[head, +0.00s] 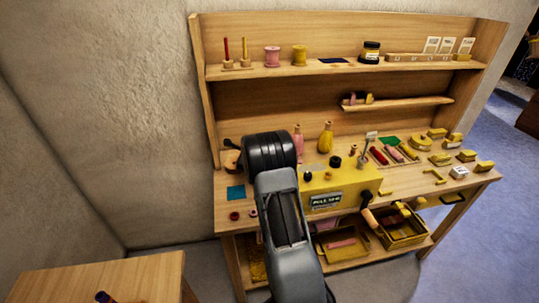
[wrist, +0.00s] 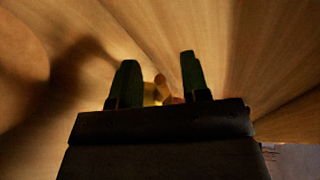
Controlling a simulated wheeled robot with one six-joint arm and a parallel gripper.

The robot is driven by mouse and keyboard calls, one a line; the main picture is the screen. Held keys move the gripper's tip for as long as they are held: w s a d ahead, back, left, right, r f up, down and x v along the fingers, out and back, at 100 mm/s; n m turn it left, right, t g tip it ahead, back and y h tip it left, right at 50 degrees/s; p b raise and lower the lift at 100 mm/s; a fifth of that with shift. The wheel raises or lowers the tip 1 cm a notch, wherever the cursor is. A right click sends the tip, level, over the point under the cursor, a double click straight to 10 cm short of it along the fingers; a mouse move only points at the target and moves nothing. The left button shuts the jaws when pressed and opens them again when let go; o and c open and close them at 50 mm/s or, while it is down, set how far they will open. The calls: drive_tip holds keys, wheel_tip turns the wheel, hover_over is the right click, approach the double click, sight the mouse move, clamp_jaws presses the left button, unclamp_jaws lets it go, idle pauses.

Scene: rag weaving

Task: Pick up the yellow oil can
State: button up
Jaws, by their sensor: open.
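The yellow oil can (head: 325,139), with a narrow neck, stands upright on the workbench behind the yellow box, right of a pink bottle (head: 298,144). My gripper (wrist: 158,64) is open in the wrist view, its two dark green fingers apart. A small yellow shape (wrist: 150,95) shows low between the fingers, partly hidden by the gripper body. I cannot tell whether it is the oil can. In the head view my arm covers the bench left of the pink bottle, and the fingers are hidden.
A yellow box (head: 345,188) with knobs stands at the front of the bench (head: 456,184). A narrow shelf (head: 405,103) hangs above and right of the oil can. Several blocks and tools crowd the bench's right side. Wooden surfaces fill the wrist view closely.

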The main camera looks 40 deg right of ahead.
clamp_jaws()
idle(0.4)
idle(0.4)
drive_tip(key=shift+r, duration=0.55)
drive_tip(key=s+d+r+b, duration=0.1)
drive_tip(key=s+r+b, duration=0.2)
drive_tip(key=s+r, duration=0.9)
drive_tip(key=shift+s+d, duration=0.35)
drive_tip(key=shift+s, duration=0.55)
drive_tip(key=c, duration=0.6)
unclamp_jaws()
clamp_jaws()
